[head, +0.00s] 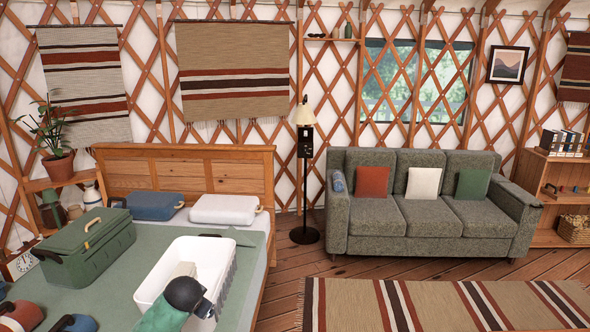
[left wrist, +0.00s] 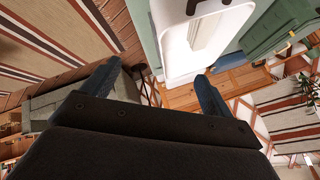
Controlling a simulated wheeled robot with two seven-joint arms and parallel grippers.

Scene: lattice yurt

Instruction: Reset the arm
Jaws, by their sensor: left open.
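My left gripper (left wrist: 158,70) is open, with its two dark blue fingers spread apart and nothing between them in the left wrist view. In the head view, a green and dark arm part, which looks like my left arm, rises from the bottom edge in front of the white bin (head: 222,258). The white bin also shows in the left wrist view (left wrist: 168,45), beyond the fingers. It lies on the green bed cover (head: 150,240). My right gripper is not in view.
A green toolbox (head: 88,250) stands left of the bin. A blue case (head: 155,206) and a white case (head: 224,209) lie by the headboard (head: 190,172). A floor lamp (head: 304,170) and grey sofa (head: 430,215) stand right. The striped rug (head: 440,304) is clear.

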